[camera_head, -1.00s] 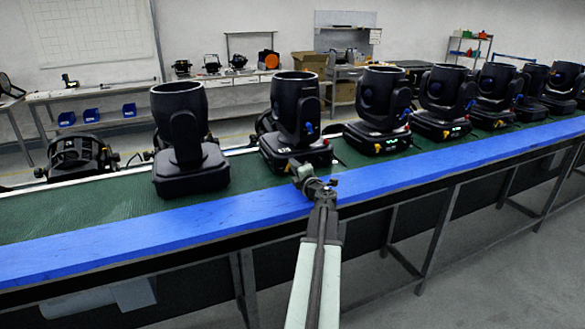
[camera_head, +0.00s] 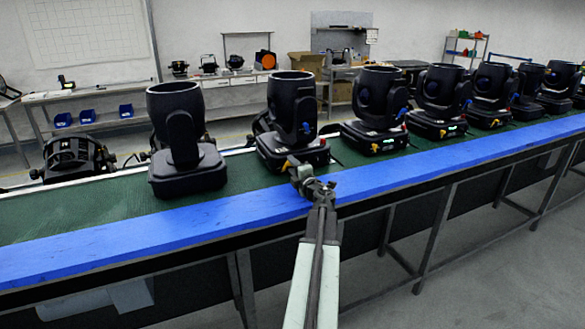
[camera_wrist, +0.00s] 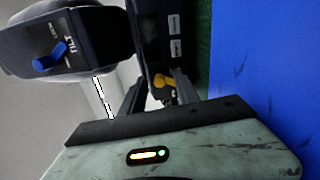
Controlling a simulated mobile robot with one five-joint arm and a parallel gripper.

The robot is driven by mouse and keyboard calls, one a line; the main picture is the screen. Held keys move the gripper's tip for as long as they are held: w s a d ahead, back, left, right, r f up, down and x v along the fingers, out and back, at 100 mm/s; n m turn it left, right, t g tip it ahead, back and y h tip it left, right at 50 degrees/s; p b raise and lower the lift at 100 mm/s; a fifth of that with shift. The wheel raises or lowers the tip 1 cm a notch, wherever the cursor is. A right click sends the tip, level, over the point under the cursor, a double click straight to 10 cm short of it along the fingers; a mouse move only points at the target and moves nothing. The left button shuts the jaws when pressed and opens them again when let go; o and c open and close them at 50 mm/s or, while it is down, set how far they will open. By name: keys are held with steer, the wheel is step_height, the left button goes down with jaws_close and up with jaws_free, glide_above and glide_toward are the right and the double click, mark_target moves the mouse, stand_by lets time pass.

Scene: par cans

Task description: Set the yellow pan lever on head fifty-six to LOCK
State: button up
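A black moving head (camera_head: 291,105) stands on the green belt in the head view, behind my gripper (camera_head: 297,170). Its yellow pan lever (camera_wrist: 164,80) shows in the wrist view, low on the base; it also shows as a small yellow spot in the head view (camera_head: 289,162). My gripper (camera_wrist: 158,92) is open, its two fingers apart at the lever, which appears between them. Contact cannot be told. A blue tilt lever (camera_wrist: 50,57) marked TILT is on the head's upper part. The head's number and the PAN lettering cannot be read.
More moving heads stand in a row, one to the left (camera_head: 180,140) and several to the right (camera_head: 374,110). A blue edge strip (camera_head: 420,167) runs along the front of the belt (camera_head: 90,217). A bare stretch of belt lies at the far left.

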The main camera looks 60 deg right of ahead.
steer(key=shift+a, duration=0.1)
steer(key=v, duration=0.7)
steer(key=shift+s+a, duration=0.2)
steer(key=shift+s, duration=0.1)
